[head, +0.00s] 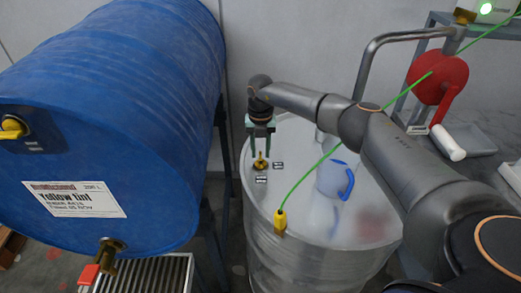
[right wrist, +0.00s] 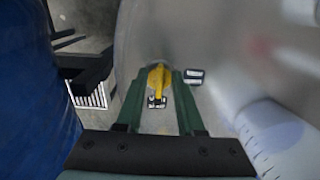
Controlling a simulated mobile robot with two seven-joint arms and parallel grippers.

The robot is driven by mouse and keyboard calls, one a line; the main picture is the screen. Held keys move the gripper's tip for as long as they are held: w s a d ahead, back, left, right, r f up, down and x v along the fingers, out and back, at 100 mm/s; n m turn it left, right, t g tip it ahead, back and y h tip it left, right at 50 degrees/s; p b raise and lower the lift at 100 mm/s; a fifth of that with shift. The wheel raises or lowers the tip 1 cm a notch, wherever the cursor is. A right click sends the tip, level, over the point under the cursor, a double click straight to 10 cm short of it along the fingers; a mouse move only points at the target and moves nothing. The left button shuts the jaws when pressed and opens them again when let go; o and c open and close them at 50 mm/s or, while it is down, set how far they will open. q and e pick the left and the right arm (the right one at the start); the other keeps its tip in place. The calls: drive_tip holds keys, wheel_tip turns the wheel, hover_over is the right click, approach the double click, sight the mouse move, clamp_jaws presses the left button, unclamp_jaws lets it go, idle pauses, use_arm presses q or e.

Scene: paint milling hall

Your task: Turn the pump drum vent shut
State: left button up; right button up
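The pump drum (head: 315,225) is a pale, translucent drum with a lid. Its vent (head: 261,162) is a small brass-yellow fitting near the lid's far left edge, with two small labels beside it. In the right wrist view the yellow vent handle (right wrist: 157,80) points roughly along the fingers' direction. My right gripper (head: 261,148) points down just above the vent. Its two green fingers, also in the right wrist view (right wrist: 158,76), stand apart on either side of the handle, with slight gaps visible. My left gripper is not in view.
A big blue drum (head: 120,70) lies on a stand at the left, with a red-handled tap (head: 100,260). A blue-handled jug (head: 335,180) stands on the lid. A green cable runs from a yellow clamp (head: 280,221) past a red reel (head: 438,78).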

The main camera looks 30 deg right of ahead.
sight(261, 154)
wheel_tip(261, 154, up, 12)
drive_tip(key=shift+r+b, duration=0.25)
drive_tip(key=shift+b, duration=0.35)
drive_tip(key=shift+s, duration=0.1)
idle(0.5)
